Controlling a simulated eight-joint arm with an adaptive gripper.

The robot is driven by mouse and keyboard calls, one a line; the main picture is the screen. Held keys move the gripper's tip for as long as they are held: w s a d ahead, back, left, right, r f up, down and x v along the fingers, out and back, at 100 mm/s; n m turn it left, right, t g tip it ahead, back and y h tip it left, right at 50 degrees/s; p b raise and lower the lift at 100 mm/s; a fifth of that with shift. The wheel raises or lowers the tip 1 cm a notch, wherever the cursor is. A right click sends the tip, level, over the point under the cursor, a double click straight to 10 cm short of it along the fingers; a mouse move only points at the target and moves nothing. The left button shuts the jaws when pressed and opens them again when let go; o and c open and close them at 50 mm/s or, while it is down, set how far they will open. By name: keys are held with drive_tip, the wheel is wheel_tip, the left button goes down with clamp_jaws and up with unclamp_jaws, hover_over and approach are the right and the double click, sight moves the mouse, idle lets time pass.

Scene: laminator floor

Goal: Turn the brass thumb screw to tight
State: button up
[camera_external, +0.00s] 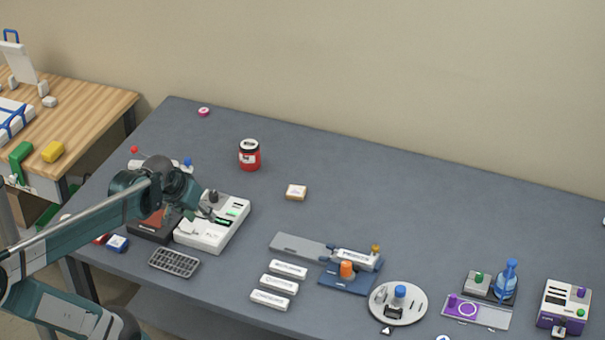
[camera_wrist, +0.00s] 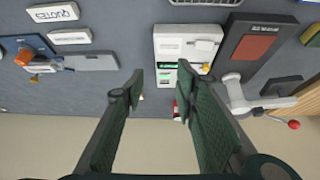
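A small brass-coloured knob (camera_external: 375,249), which looks like the thumb screw, stands upright at the right end of a grey-and-blue fixture (camera_external: 340,283) holding a white name plate. An orange knob (camera_external: 347,269) is beside it. In the wrist view the brass knob (camera_wrist: 34,78) is small at the far left; its turn position cannot be read. My gripper (camera_wrist: 161,75) is open, with nothing between its fingers. In the external view my gripper (camera_external: 200,208) is over the white machine (camera_external: 222,236), well left of the fixture.
Three white word plates (camera_external: 279,281) lie left of the fixture, and a round white turntable (camera_external: 412,310) stands to its right. A grey keypad (camera_external: 174,262) is in front of the white machine. A red jar (camera_external: 249,155) stands behind. The back middle is mostly clear.

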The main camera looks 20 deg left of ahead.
drive_tip(key=w+d+r+m+g+p, duration=0.1)
drive_tip(key=w+d+r+g+p, duration=0.1)
drive_tip(key=w+d+r+p, duration=0.5)
drive_tip(key=m+g+p, duration=0.3)
drive_tip(key=g+p, duration=0.1)
drive_tip(key=p, duration=0.9)
hover_over(376, 247)
drive_tip(key=shift+f, duration=5.3)
drive_tip(key=shift+f, duration=0.15)
drive_tip(key=shift+f, duration=3.75)
drive_tip(key=shift+c, duration=0.2)
